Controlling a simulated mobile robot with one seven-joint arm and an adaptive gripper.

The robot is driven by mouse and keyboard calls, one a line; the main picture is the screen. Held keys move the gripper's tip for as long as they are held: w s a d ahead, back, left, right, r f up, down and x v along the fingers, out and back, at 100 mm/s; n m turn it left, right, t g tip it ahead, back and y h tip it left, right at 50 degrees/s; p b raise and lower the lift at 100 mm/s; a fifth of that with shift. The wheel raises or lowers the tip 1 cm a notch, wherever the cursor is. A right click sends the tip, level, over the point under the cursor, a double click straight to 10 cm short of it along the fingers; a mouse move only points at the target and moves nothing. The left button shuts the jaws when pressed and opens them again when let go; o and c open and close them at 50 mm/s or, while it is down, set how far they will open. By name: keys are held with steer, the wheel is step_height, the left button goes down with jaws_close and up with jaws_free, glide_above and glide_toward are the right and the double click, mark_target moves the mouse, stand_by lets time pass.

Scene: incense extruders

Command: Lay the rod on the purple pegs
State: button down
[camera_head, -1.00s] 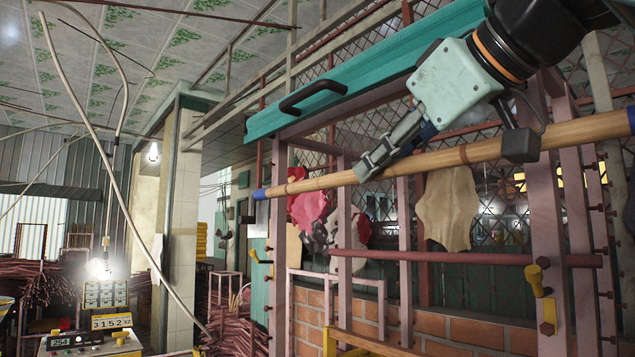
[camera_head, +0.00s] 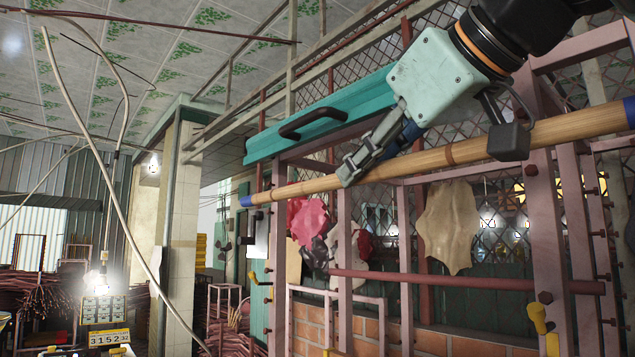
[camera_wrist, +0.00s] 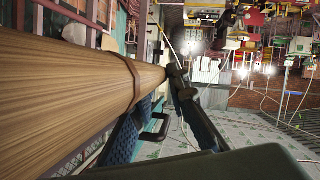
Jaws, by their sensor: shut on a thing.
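The rod (camera_head: 290,190) is a long bamboo pole with blue ends. My gripper (camera_head: 352,172) is shut on it, and the rod is held up in front of a pinkish-purple frame (camera_head: 345,260). It tilts, its right end higher in the picture. Its left blue tip (camera_head: 245,201) is near the frame's left post; the right end meets the picture edge. Dark purplish pegs (camera_head: 531,170) show on the right posts, one close under the rod. I cannot tell whether the rod touches any peg. The rod also fills the left of the wrist view (camera_wrist: 70,85).
A maroon bar (camera_head: 460,282) spans the frame lower down. Yellow pegs (camera_head: 539,318) stick out below it. A teal beam (camera_head: 330,115) with a black handle lies behind my gripper. Hides (camera_head: 449,225) hang behind the frame. A pale column (camera_head: 183,235) stands left.

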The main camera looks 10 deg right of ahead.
steer(key=s+a, duration=0.8)
steer(key=a, duration=0.4)
steer(key=shift+s+a, duration=0.25)
steer(key=shift+s, duration=0.1)
steer(key=shift+r, duration=0.1)
stand_by(0.3)
steer(key=w+d+r+p, duration=0.2)
steer(key=w+d, duration=0.4)
steer(key=d, duration=0.3)
steer(key=shift+w+d+r, duration=0.15)
steer(key=shift+w, duration=0.1)
stand_by(0.3)
